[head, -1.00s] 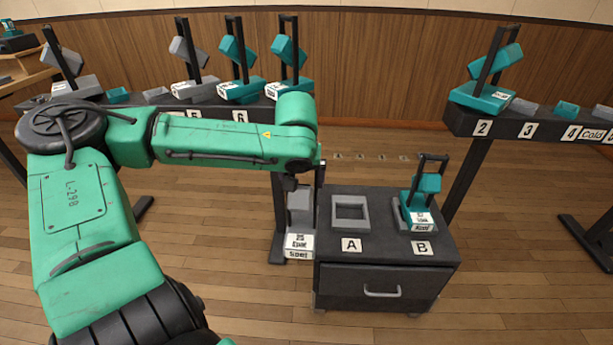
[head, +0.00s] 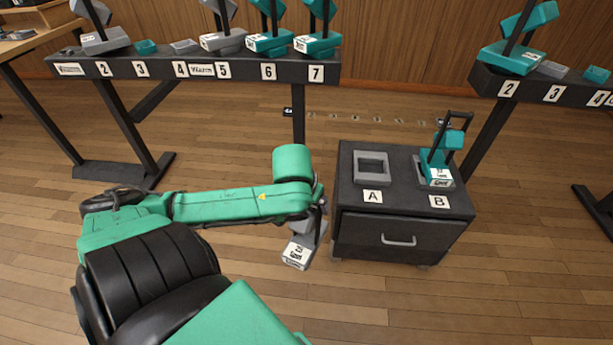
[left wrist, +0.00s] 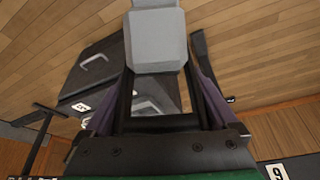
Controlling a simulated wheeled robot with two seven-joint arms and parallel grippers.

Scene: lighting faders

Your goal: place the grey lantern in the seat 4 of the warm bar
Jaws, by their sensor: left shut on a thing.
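The grey lantern (head: 298,252), with a white label on its base, hangs tilted in the air left of the drawer cabinet. My left gripper (head: 319,212) is shut on its upper part. In the left wrist view, the lantern's grey body (left wrist: 158,42) and dark frame show between the fingers. The warm bar (head: 160,66) stands at the back left with numbered plates. Its seat 4 (head: 183,46) is a grey holder with no lantern standing in it, between a low teal seat and a grey lantern at 5. My right gripper is not in view.
The dark cabinet (head: 400,240) has an empty grey seat A (head: 371,166) and a teal lantern (head: 440,165) at B. Teal lanterns (head: 268,40) stand at 6 and 7, a grey one (head: 104,38) near 2. The cold bar (head: 545,88) is at right.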

